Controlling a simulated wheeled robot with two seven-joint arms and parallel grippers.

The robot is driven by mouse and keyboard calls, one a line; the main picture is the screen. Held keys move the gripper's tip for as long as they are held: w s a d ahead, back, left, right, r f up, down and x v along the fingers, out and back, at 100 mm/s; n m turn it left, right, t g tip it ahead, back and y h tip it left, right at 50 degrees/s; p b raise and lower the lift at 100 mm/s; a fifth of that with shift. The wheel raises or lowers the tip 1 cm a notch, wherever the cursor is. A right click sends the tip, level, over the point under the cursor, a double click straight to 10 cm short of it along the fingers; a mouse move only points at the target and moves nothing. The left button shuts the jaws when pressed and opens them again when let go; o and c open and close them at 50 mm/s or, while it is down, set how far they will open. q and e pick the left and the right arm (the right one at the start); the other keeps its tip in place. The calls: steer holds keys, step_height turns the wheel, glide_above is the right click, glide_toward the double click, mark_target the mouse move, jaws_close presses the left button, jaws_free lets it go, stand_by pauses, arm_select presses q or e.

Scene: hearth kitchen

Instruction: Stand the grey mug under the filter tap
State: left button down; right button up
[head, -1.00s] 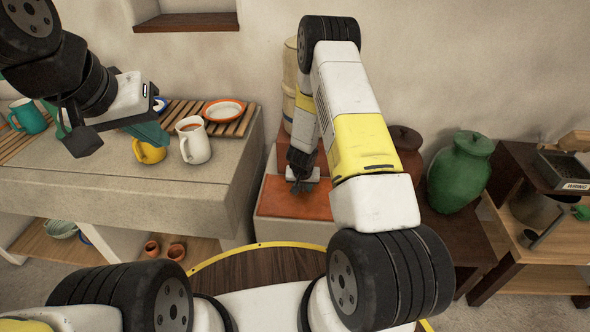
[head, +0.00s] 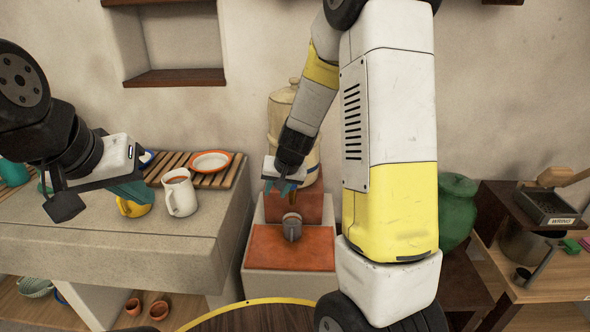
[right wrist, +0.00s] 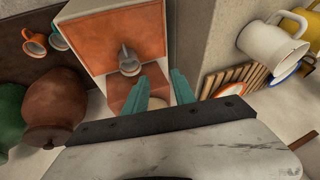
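The grey mug (head: 292,228) stands on the lower orange-tiled step (head: 262,250), in front of the cream filter crock (head: 285,97). In the right wrist view the grey mug (right wrist: 128,64) shows with its handle toward the top of the picture. The filter tap is not visible behind my arm and gripper. My right gripper (head: 279,187) is beside the crock's lower part, above and behind the mug. Its teal fingers (right wrist: 160,88) are apart with nothing between them. My left gripper (head: 128,190) is above the stone counter near the yellow mug; its fingers are too overlapped to judge.
A green jar (head: 457,210) stands to the right of my right arm.

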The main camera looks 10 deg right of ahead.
steer(key=s+r+n+y, duration=0.2)
steer(key=s+r, duration=0.9)
steer(key=r, duration=0.5)
steer(key=s+d+r+h, duration=0.1)
steer(key=s+r, duration=0.1)
steer(key=s, duration=0.4)
steer(key=s+d+r+n+t, duration=0.1)
steer(key=s+r, duration=0.2)
steer(key=s, duration=0.4)
steer(key=shift+s+d+h, duration=0.3)
steer(key=shift+h, duration=0.1)
